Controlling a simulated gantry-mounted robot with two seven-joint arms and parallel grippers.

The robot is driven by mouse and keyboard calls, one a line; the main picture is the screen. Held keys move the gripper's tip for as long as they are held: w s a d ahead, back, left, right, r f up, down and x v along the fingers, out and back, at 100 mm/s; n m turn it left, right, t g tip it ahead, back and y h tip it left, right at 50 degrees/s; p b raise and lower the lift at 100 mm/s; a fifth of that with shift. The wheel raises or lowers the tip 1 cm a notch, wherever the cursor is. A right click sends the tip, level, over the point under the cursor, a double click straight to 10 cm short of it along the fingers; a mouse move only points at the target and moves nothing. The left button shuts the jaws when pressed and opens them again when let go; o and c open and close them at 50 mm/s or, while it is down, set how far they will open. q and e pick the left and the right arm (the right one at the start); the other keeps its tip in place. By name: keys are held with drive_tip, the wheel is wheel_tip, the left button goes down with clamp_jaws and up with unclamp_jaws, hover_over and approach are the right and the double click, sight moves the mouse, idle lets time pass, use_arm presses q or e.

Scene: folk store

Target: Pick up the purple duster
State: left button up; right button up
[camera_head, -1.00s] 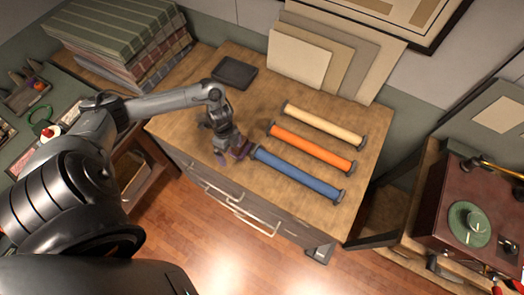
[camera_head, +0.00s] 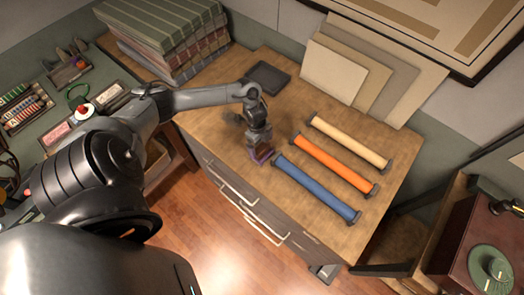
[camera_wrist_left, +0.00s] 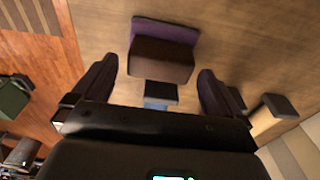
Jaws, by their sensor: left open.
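The purple duster (camera_wrist_left: 165,52) has a dark brown block and a purple edge. In the left wrist view it lies on the wooden top, ahead of and between my open fingers, with a gap on each side. In the head view the duster (camera_head: 262,157) is partly hidden below my left gripper (camera_head: 261,149), near the front edge of the cabinet top. The left gripper (camera_wrist_left: 157,72) is open and empty, pointing down over it. My right gripper is not in view.
A blue roll (camera_head: 315,188), an orange roll (camera_head: 335,164) and a cream roll (camera_head: 350,142) lie right of the duster. A dark tray (camera_head: 267,77) and leaning boards (camera_head: 360,75) are behind. Folded cloths (camera_head: 165,35) are stacked at the back left.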

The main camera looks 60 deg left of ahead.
sight(262, 147)
use_arm(q)
drive_tip(key=shift+w+d+f, duration=0.1)
drive_tip(key=shift+d+f, duration=0.05)
drive_tip(key=shift+f, duration=0.8)
drive_tip(key=shift+w+d+f, duration=0.1)
drive_tip(key=shift+d+f, duration=0.05)
drive_tip(key=shift+f, duration=0.75)
drive_tip(key=c, duration=0.8)
drive_tip(key=shift+r, duration=0.1)
drive_tip(key=shift+r, duration=0.75)
wheel_tip(262, 147, up, 3)
drive_tip(key=shift+f, duration=0.15)
drive_tip(key=s+d+r, duration=0.4)
drive_tip(key=d+r, duration=0.2)
drive_tip(key=d, duration=0.4)
drive_tip(key=shift+s+d+r, duration=0.3)
drive_tip(key=shift+d+r, duration=0.05)
drive_tip(key=shift+d, duration=0.05)
